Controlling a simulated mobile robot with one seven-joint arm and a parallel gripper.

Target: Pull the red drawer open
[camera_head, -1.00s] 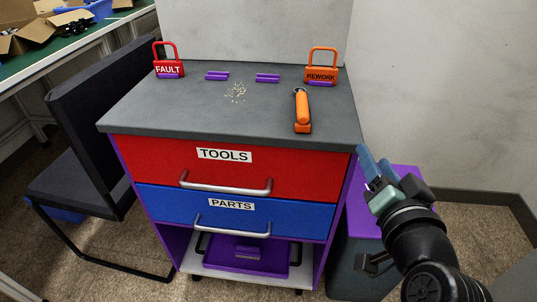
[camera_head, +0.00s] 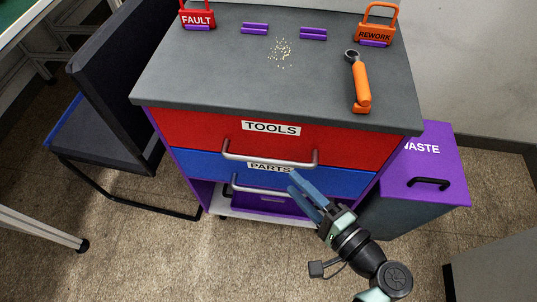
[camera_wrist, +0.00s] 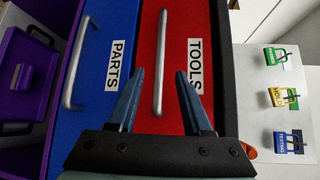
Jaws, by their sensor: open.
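The red drawer (camera_head: 350,146), labelled TOOLS, is the upper drawer of the cabinet and looks shut. Its silver bar handle (camera_head: 270,163) runs across the front. In the wrist view the red drawer (camera_wrist: 208,22) shows its handle (camera_wrist: 162,60) upright, between the lines of my two fingers and ahead of them. My gripper (camera_head: 300,184) is open and empty, in front of the drawers, below and right of the red drawer's handle. No contact with the handle is visible. The wrist view also shows my gripper (camera_wrist: 160,78), its fingers spread apart.
The blue PARTS drawer (camera_head: 350,182) with its own handle (camera_wrist: 76,62) sits directly below. An orange-handled tool (camera_head: 361,88) and loose bits (camera_head: 281,52) lie on the grey top (camera_head: 210,75). A purple-lidded WASTE bin (camera_head: 445,165) stands right, a dark chair (camera_head: 115,100) left.

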